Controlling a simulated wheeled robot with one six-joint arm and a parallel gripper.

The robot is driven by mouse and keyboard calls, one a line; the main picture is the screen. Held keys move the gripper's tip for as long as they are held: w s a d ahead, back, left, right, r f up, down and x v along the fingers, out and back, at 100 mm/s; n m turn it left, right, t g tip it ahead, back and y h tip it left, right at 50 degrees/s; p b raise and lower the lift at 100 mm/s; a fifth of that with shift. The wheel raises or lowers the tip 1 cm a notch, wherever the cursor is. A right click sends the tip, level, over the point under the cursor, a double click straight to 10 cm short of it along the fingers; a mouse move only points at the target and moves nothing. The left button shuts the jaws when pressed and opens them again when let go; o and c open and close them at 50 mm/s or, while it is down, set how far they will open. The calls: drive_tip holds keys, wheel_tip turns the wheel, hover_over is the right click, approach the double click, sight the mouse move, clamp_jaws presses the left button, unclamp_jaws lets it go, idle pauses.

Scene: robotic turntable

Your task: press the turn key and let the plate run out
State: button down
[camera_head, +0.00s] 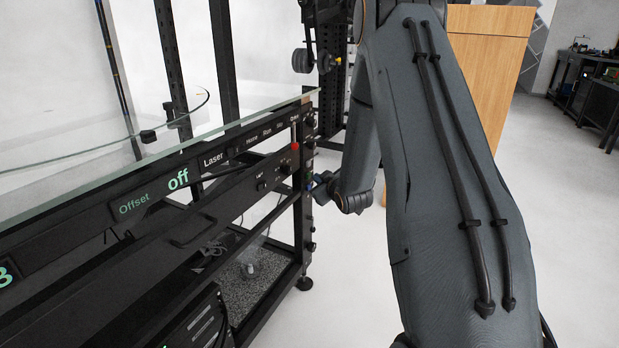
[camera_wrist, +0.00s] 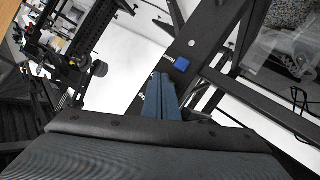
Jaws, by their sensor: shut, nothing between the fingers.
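I cannot make out a turning plate for certain.
A black rack with a control panel (camera_head: 178,179) reading "off", "Offset" and "Laser" fills the left. A red button (camera_head: 295,146) is near its corner. A glass sheet (camera_head: 150,158) runs along the top. A wooden panel (camera_head: 485,75) stands behind my arm.

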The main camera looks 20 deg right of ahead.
drive_tip(key=shift+w+a, duration=0.3)
drive_tip(key=shift+w, duration=0.05)
idle(0.6)
drive_tip(key=shift+s+d, duration=0.1)
drive_tip(key=shift+s+d+p, duration=0.35)
drive_tip(key=shift+s+d, duration=0.1)
drive_tip(key=shift+s, duration=0.15)
idle(0.4)
drive_tip(key=shift+s+d+p, duration=0.5)
drive_tip(key=shift+s+d, duration=0.3)
drive_tip(key=shift+s, duration=0.2)
drive_tip(key=shift+s+d+p, duration=0.45)
drive_tip(key=shift+s+d, duration=0.3)
drive_tip(key=shift+s, duration=0.25)
idle(4.0)
